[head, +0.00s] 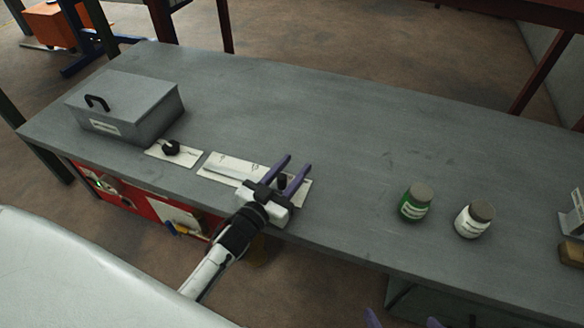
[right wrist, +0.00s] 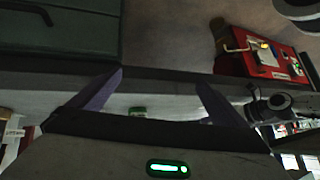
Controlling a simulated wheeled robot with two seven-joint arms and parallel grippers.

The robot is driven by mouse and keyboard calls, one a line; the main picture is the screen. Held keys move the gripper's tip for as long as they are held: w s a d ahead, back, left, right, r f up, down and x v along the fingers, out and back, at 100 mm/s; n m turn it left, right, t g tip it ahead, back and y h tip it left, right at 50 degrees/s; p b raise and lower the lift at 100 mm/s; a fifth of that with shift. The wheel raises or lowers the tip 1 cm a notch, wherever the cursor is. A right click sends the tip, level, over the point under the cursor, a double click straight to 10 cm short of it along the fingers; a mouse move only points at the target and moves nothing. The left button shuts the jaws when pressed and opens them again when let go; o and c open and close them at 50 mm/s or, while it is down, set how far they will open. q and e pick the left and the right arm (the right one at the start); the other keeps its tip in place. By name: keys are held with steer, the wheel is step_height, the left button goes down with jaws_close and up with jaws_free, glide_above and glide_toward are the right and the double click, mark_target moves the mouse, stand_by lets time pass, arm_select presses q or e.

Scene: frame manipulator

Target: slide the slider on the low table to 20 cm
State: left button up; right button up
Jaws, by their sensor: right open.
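The slider is a flat pale plate (head: 230,168) with a long track and printed marks, lying near the front edge of the grey low table (head: 360,170). A dark upright knob (head: 282,182) stands near its right end. My left gripper (head: 297,161) is over that right end, its two purple fingers spread on either side of the knob. The fingers look apart from the knob, but contact is hard to judge. The scale figures are too small to read. My right gripper (right wrist: 160,80) is open and empty; its purple fingertips (head: 402,319) show at the bottom of the head view.
A grey lidded box (head: 130,105) and a small plate with a black dial (head: 171,147) stand left of the slider. A green jar (head: 415,203) and a white jar (head: 474,219) stand to the right. A red panel (head: 130,195) is below the table's front edge. The table middle is clear.

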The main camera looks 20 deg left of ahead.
mark_target(281, 183)
arm_select(q)
steer(key=shift+s, duration=0.1)
arm_select(e)
steer(key=shift+r, duration=0.1)
arm_select(q)
steer(key=shift+s+a, duration=0.1)
steer(key=shift+s, duration=0.2)
steer(key=s+p, duration=0.1)
steer(key=s, duration=0.5)
steer(key=s+a+p, duration=0.1)
steer(key=s, duration=0.2)
steer(key=shift+s+p, duration=0.25)
steer(key=shift+p, duration=0.1)
arm_select(e)
steer(key=shift+s+d+r+m+t, duration=0.25)
steer(key=shift+d+r+m+t, duration=0.2)
steer(key=shift+d+r, duration=0.3)
